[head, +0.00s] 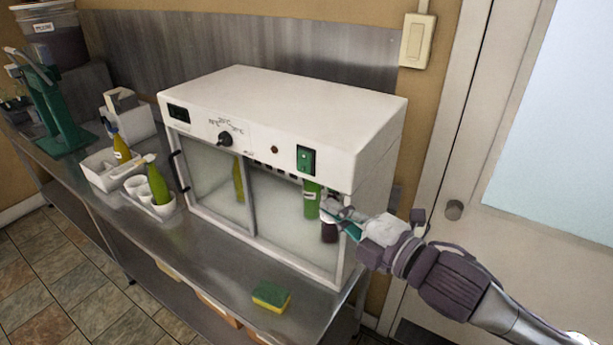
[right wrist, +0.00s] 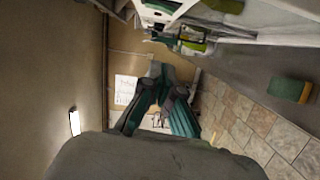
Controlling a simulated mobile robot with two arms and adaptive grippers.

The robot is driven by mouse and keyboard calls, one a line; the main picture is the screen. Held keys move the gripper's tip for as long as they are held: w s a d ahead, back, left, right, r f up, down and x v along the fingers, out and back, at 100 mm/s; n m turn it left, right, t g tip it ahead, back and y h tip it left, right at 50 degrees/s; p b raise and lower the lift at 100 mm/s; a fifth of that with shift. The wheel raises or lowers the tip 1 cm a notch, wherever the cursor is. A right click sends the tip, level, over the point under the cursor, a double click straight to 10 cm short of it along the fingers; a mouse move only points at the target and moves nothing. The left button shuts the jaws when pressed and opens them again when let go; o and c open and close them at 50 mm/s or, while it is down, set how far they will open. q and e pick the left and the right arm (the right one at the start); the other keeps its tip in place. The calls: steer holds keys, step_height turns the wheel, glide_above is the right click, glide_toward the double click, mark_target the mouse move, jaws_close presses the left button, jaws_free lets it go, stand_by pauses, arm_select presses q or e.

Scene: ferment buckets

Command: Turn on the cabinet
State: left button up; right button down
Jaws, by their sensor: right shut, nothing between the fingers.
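The white cabinet (head: 285,105) stands on the steel counter with glass panels in front. Its top strip carries a dark display (head: 178,112), a black knob (head: 225,140), a small dark red lamp (head: 274,149) that looks unlit, and a green rocker switch (head: 306,159). My right gripper (head: 338,213) is shut and empty at the cabinet's front right, below and right of the switch, apart from it. Its teal fingers (right wrist: 164,88) show in the right wrist view, with part of the cabinet (right wrist: 232,22) at the top. My left gripper is out of view.
Bottles show behind the glass, one green (head: 311,200). A yellow-green sponge (head: 271,297) lies on the counter (head: 215,255) before the cabinet. White caddies with bottles (head: 150,195) and a green stand (head: 58,125) are at left. A door (head: 455,160) is at right.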

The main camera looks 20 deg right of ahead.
mark_target(304, 162)
steer(key=w+b, duration=0.4)
steer(key=w, duration=0.7)
steer(key=shift+w+a+f, duration=0.3)
steer(key=shift+a+f, duration=0.1)
steer(key=shift+a, duration=0.15)
